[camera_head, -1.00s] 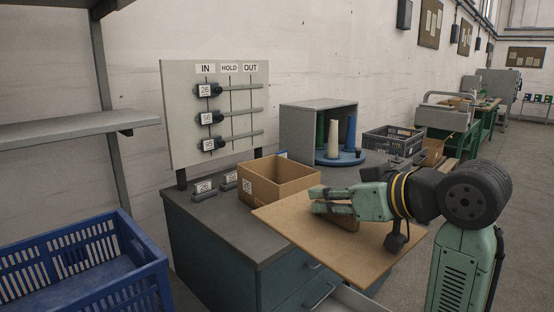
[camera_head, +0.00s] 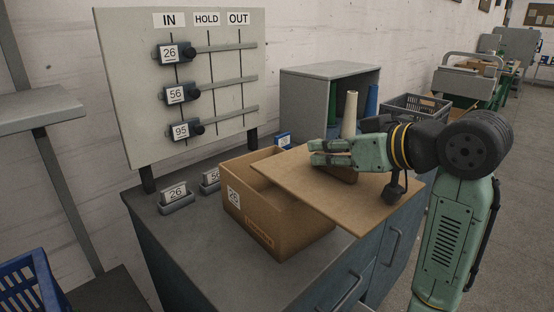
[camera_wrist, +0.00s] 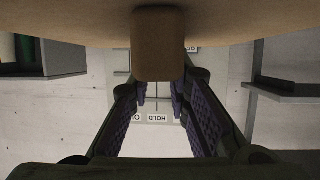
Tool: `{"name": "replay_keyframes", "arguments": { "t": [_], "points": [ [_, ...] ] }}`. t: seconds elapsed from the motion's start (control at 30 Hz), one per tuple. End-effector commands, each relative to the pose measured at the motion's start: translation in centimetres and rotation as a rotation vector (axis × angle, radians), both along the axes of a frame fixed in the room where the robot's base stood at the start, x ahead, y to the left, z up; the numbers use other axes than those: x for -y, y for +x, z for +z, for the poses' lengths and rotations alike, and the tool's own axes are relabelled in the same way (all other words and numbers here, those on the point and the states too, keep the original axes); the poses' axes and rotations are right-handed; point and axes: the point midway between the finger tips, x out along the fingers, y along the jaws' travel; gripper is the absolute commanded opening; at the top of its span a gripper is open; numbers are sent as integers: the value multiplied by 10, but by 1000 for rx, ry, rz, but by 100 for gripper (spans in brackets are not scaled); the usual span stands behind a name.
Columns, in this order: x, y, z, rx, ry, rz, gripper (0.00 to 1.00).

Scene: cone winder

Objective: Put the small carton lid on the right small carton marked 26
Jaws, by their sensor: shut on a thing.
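The lid (camera_head: 345,205) is a flat brown cardboard panel with a block handle (camera_wrist: 158,45) on it. My gripper (camera_head: 316,152) is shut on this handle, which sits between the finger pads in the wrist view. The lid is roughly level and overlaps the right part of the open carton (camera_head: 262,222) in the head view. The carton stands on the grey bench top, with a white label (camera_head: 233,197) that seems to read 26. Its left part shows open; its right side is hidden under the lid. I cannot tell whether lid and rim touch.
A board (camera_head: 190,80) with IN, HOLD and OUT columns stands behind the bench. Small number holders (camera_head: 176,196) sit left of the carton. A grey cabinet (camera_head: 325,95) with cones stands behind the lid. A blue crate (camera_head: 30,290) is at lower left.

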Motion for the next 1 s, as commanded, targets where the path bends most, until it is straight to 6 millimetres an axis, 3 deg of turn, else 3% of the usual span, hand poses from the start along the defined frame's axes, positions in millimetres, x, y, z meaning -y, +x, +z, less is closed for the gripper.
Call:
{"name": "replay_keyframes", "arguments": {
  "t": [0.17, 0.7, 1.0],
  "points": [
    [-8, 9, 0, -2, 0, 3, 0],
    [-93, 110, -10, -1, 0, 3, 0],
    [-102, 123, -26, -4, 2, -2, 0]
  ]
}}
